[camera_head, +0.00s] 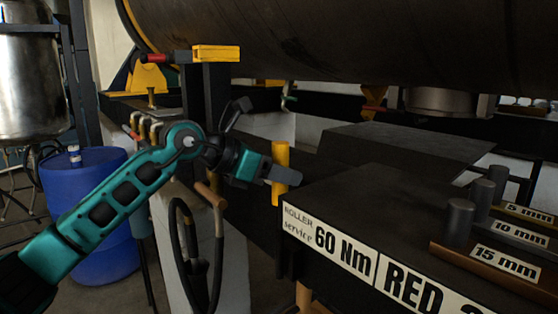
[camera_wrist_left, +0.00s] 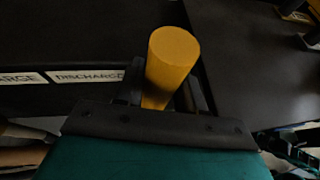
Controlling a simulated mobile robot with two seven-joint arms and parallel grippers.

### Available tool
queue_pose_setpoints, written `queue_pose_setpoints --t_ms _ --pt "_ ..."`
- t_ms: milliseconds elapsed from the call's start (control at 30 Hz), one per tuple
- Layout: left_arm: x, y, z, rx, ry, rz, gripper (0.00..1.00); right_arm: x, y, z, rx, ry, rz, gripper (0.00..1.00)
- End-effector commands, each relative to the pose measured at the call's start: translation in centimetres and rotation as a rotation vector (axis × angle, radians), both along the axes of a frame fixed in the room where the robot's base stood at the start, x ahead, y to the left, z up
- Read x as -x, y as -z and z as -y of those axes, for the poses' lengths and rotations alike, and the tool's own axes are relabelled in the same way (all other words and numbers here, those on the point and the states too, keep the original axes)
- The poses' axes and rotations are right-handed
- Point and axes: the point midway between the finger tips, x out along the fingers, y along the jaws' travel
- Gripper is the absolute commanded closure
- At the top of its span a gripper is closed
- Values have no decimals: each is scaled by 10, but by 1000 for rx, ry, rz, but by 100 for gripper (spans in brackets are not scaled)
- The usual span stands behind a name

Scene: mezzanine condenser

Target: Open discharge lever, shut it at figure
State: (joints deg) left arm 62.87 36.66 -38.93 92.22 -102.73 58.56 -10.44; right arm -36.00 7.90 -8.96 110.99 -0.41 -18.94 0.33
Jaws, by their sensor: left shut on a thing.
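The discharge lever is a yellow cylindrical handle (camera_head: 280,172), standing upright at the left end of the dark bench in the head view. It also shows in the left wrist view (camera_wrist_left: 172,62), between the two fingers. My left gripper (camera_head: 283,175) is shut on this yellow handle. In the left wrist view a label reading DISCHARGE (camera_wrist_left: 88,76) is on the dark panel just left of the handle. I see no readable figure or gauge. My right gripper is not in view.
A dark bench (camera_head: 350,195) carries signs reading "ROLLER service 60 Nm" and "RED". Grey posts (camera_head: 459,222) stand beside 5, 10 and 15 mm plates at right. A large dark drum (camera_head: 330,40) hangs above. A blue barrel (camera_head: 95,200) and a looped hose (camera_head: 190,265) are at left.

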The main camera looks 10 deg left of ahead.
Motion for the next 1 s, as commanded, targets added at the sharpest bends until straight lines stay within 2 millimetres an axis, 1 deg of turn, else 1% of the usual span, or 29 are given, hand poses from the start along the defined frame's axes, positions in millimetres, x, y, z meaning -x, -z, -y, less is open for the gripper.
queue_pose_setpoints --t_ms 267,300,500,800,867,1000 --pt "-1 -2 0 4 -2 3 100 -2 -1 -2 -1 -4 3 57" --pt "-1 -2 1 4 -2 3 61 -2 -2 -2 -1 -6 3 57" --pt "-1 -1 0 2 -2 3 41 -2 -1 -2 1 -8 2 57" --pt "1 -2 -2 2 -2 3 41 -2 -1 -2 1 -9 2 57" --pt "4 -4 -6 2 -2 4 41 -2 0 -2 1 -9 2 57" --pt "17 -13 -22 -1 -4 6 41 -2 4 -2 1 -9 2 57"
